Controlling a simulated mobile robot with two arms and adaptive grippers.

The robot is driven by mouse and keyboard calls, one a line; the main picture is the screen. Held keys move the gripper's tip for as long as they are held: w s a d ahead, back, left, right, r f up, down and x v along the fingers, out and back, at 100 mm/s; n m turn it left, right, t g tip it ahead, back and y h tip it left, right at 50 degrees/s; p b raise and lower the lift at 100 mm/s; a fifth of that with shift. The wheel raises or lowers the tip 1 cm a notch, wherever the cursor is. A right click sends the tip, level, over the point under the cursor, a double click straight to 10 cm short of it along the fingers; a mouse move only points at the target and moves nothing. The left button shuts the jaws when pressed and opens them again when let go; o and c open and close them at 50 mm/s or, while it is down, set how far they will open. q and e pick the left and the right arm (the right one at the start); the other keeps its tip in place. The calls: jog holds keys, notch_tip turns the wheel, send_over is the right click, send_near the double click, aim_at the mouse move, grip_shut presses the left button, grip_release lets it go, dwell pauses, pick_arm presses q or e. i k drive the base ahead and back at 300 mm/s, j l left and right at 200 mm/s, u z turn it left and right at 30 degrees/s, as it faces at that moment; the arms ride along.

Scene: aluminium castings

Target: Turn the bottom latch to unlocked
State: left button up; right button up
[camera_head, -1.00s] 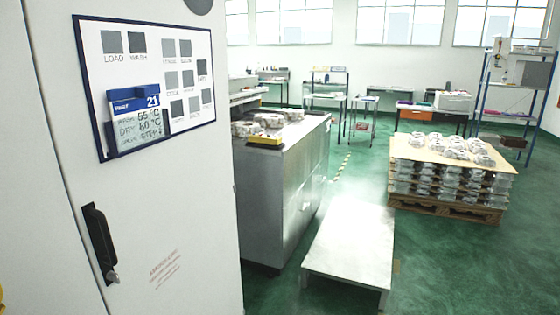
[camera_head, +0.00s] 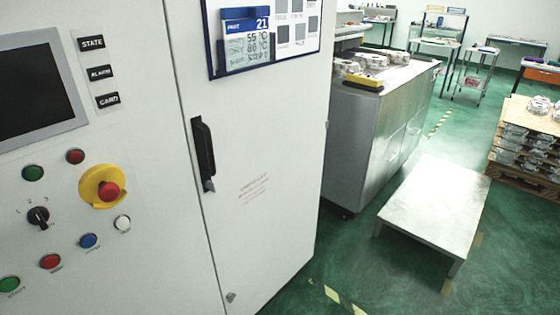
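A small metallic latch (camera_head: 231,297) sits low on the white cabinet door (camera_head: 270,120), near the seam on its left side. It is small in the picture and I cannot tell which way it is turned. Above it on the same door is a black upright handle (camera_head: 203,155) with a small metal piece at its lower end. Neither of my grippers is in view.
Left of the door is a control panel with a dark screen (camera_head: 38,88), a red button on yellow (camera_head: 103,188), a rotary switch (camera_head: 39,216) and several coloured buttons. A low metal table (camera_head: 435,205) stands right. Green floor (camera_head: 350,255) lies between.

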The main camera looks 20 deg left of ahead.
aim_at(230, 296)
jog(key=u, duration=1.05)
jog(key=i+l+u, duration=0.25)
jog(key=l, duration=0.75)
jog(key=i+l+u, duration=0.25)
jog(key=l, duration=0.8)
jog(key=l+u, duration=0.25)
jog(key=l, duration=0.8)
